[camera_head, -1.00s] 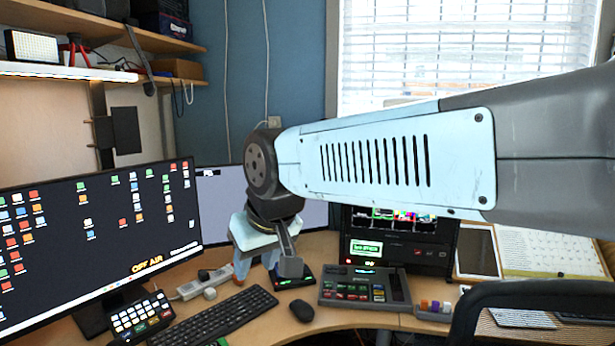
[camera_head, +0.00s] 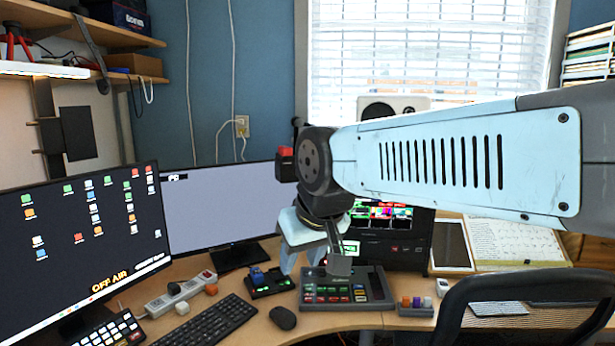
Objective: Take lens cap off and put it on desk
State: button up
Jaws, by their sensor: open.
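I cannot make out a lens cap or a camera lens in this view. A small black and red object (camera_head: 286,163) shows behind my arm's wrist, but I cannot tell what it is. My gripper (camera_head: 313,268) is open and points down in front of the button panel, and I see nothing between its fingers. The wooden desk (camera_head: 345,320) runs along the corner below it. My arm hides part of the desk's back and part of the equipment there.
A button panel (camera_head: 348,292) and a small black box with a blue top (camera_head: 268,280) stand close to the gripper. A keyboard (camera_head: 205,330), mouse (camera_head: 283,318), monitor (camera_head: 85,240) and power strip (camera_head: 181,293) lie left. A black chair (camera_head: 525,290) blocks the front right. Bare wood shows near the front edge.

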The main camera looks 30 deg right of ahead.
jog(key=shift+w+d, duration=0.1)
jog(key=shift+d, duration=0.15)
jog(key=shift+o, duration=0.2)
